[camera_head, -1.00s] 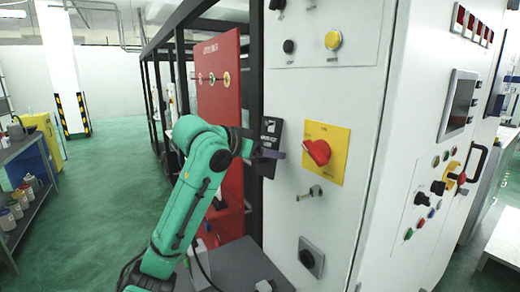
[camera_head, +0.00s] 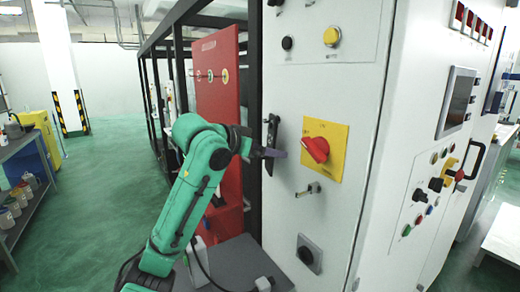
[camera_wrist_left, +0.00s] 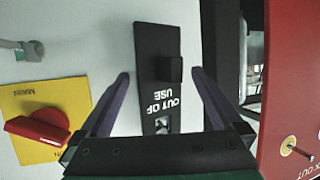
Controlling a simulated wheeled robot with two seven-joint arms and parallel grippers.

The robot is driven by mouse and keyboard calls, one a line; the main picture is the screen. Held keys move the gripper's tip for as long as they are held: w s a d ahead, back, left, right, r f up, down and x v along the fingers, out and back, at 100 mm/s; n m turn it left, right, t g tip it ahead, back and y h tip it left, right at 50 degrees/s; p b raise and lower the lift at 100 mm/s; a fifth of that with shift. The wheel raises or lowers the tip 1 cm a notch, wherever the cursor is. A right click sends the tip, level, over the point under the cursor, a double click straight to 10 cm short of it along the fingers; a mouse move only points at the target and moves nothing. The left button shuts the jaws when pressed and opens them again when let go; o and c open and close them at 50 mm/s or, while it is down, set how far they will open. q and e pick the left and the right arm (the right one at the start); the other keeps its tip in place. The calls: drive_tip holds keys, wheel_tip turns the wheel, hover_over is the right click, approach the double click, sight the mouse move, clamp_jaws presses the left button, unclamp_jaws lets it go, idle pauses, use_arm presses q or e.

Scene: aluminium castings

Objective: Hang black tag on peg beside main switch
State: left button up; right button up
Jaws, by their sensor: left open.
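The black tag (camera_head: 272,130) is upright against the white cabinet front, left of the main switch, seen nearly edge-on in the head view. In the left wrist view the tag (camera_wrist_left: 155,45) shows its "OUT OF USE" lettering upside down and a black grip block (camera_wrist_left: 168,70). My left gripper (camera_head: 276,153) is open, its purple fingers apart on either side of the tag (camera_wrist_left: 160,78). The peg is not clearly visible; a small light detail shows at the tag's lettered end. The main switch is a red knob (camera_head: 316,149) on a yellow plate (camera_head: 338,135).
A small metal latch (camera_head: 308,190) sits below the switch, with a black round knob (camera_head: 307,256) lower down. A red board (camera_head: 218,100) stands left of the cabinet, behind my left arm. A black frame post (camera_head: 255,60) runs beside the cabinet edge.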

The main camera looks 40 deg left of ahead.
use_arm(q)
drive_tip(key=b+v, duration=0.3)
drive_tip(key=v, duration=1.1)
drive_tip(key=shift+s, duration=0.25)
drive_tip(key=shift+r, duration=0.1)
